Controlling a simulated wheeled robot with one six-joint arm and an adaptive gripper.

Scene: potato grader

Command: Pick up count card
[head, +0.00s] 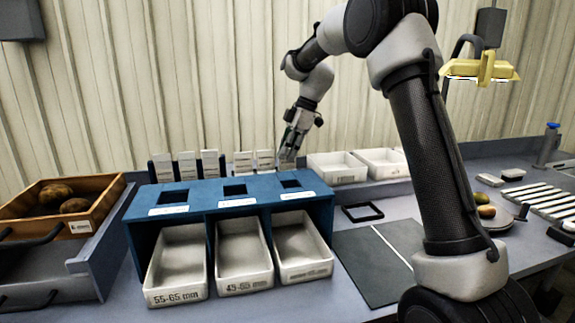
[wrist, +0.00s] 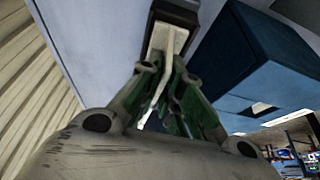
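Several white count cards stand upright in dark holders behind the blue grader, such as one count card (head: 210,163) in the left group. My gripper (head: 289,152) reaches down at the right end of the row, over the rightmost card. In the wrist view, my gripper's green-and-grey fingers (wrist: 165,75) close in on both sides of a thin white count card (wrist: 167,42), seen nearly edge-on. The fingertips appear to press on it. The card's lower end is still at its dark holder (wrist: 176,13). The fingers and arm partly hide this card in the head view.
The blue grader (head: 235,205) stands in front of the cards, with size-marked white bins (head: 243,288) under it. White trays (head: 337,175) stand to the right of my gripper. A wooden potato crate (head: 97,187) is at left. The corrugated wall is close behind.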

